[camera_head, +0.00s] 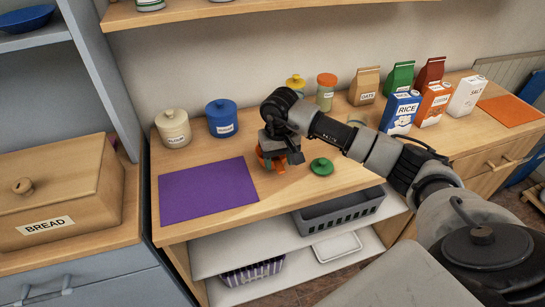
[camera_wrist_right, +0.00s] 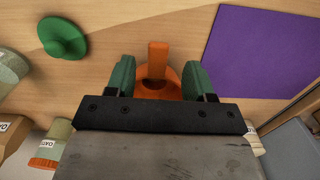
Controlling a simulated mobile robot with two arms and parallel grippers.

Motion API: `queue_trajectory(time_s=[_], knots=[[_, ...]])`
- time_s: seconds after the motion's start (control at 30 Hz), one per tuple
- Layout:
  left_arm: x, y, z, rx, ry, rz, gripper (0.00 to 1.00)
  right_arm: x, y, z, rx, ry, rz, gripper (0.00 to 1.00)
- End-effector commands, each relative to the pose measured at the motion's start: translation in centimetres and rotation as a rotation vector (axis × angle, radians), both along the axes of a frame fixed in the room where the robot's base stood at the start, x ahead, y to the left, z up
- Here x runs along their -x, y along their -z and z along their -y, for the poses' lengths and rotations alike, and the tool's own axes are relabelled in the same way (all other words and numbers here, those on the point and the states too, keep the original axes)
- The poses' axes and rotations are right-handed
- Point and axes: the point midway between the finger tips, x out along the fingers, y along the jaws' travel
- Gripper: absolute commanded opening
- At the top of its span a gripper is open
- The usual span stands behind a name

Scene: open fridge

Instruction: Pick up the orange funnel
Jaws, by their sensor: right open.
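The orange funnel (camera_head: 278,162) stands on the wooden counter, just right of the purple mat, and my right gripper partly hides it in the head view. In the right wrist view the orange funnel (camera_wrist_right: 158,58) shows between the two green fingers. My right gripper (camera_head: 282,158) comes down over it from above. In the right wrist view the fingers of my right gripper (camera_wrist_right: 158,78) are apart, one on each side of the funnel, with a gap visible. My left gripper is in neither view.
A purple mat (camera_head: 208,192) lies left of the funnel. White and blue canisters (camera_head: 221,118) and jars (camera_head: 326,92) stand behind. Boxes (camera_head: 400,112) stand at the right. A grey crate (camera_head: 338,214) sits below the counter.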

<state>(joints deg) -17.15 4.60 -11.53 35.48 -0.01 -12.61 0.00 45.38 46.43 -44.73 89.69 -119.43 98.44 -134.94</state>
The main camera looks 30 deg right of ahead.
Motion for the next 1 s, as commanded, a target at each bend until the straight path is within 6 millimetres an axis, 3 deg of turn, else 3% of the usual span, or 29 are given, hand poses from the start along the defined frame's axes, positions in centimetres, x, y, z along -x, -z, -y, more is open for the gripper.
queue_trajectory(time_s=[0.4,0.7,1.0], knots=[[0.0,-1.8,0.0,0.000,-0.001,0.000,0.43,0.1,4.9,0.3,-0.002,0.000,-0.001,0.53],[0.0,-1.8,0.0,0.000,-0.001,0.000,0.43,0.0,5.4,0.3,-0.002,0.000,0.001,0.52],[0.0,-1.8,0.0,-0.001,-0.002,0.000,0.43,0.0,5.4,0.3,-0.002,0.000,0.001,0.06]])
